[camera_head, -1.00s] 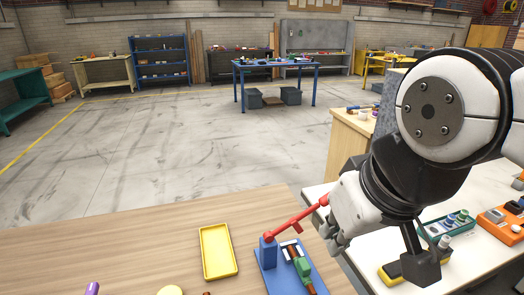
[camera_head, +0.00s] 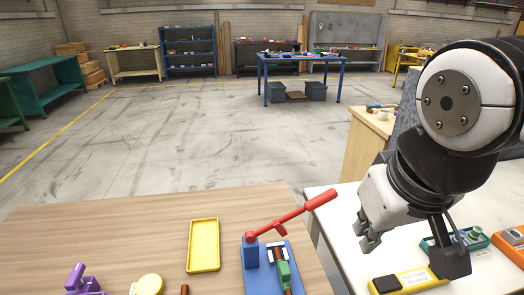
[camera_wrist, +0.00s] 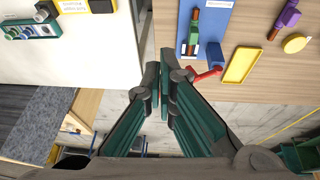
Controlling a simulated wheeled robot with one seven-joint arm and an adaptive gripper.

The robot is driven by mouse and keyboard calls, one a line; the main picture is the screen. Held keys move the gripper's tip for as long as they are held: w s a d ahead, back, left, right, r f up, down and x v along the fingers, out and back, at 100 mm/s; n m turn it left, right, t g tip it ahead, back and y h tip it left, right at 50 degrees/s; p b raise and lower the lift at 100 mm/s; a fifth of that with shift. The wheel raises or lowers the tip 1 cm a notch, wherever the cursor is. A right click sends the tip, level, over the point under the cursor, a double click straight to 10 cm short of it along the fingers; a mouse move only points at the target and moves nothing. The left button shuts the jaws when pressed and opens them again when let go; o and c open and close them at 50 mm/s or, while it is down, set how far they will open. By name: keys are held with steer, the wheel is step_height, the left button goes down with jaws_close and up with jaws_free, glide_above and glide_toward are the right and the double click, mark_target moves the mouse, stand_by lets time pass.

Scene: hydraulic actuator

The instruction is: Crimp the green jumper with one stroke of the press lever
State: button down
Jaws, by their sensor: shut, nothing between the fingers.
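The blue press (camera_head: 252,257) stands on the wooden table at the front, with its red lever (camera_head: 292,216) slanting up to the right. The green jumper (camera_head: 284,272), a green block with copper-brown ends, lies on the press base beside the post. In the wrist view the jumper (camera_wrist: 191,40) and the foreshortened red lever (camera_wrist: 206,75) show beyond the fingers. My gripper (camera_head: 368,243) is shut and empty, to the right of the lever's end and apart from it. Its fingertips (camera_wrist: 160,82) also show in the wrist view.
A yellow tray (camera_head: 204,246) lies left of the press. A purple part (camera_head: 80,280) and a yellow disc (camera_head: 150,284) lie farther left. A white table (camera_head: 325,212) with a yellow-and-black box (camera_head: 405,281) and a teal box (camera_head: 470,241) is at right.

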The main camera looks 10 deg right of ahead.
steer(key=w+d+r+g+h+p, duration=0.2)
steer(key=w+d+h+p, duration=0.15)
steer(key=w+h, duration=0.5)
steer(key=w+a+f+t+h+p, duration=0.1)
steer(key=w+a+t, duration=0.1)
steer(key=w+a, duration=0.2)
steer(key=w+a+f+n+t+h+p, duration=0.1)
steer(key=w+a+t, duration=0.2)
steer(key=w, duration=0.6)
steer(key=shift+a+f, duration=0.3)
steer(key=shift+a, duration=0.4)
steer(key=shift+w+h, duration=0.1)
steer(key=shift+h, duration=0.15)
steer(key=b, duration=0.3)
glide_above(307, 202)
steer(key=f, duration=0.7)
steer(key=shift+w+a, duration=0.15)
steer(key=shift+a, duration=0.1)
steer(key=shift+d+f, duration=0.25)
steer(key=shift+f, duration=0.15)
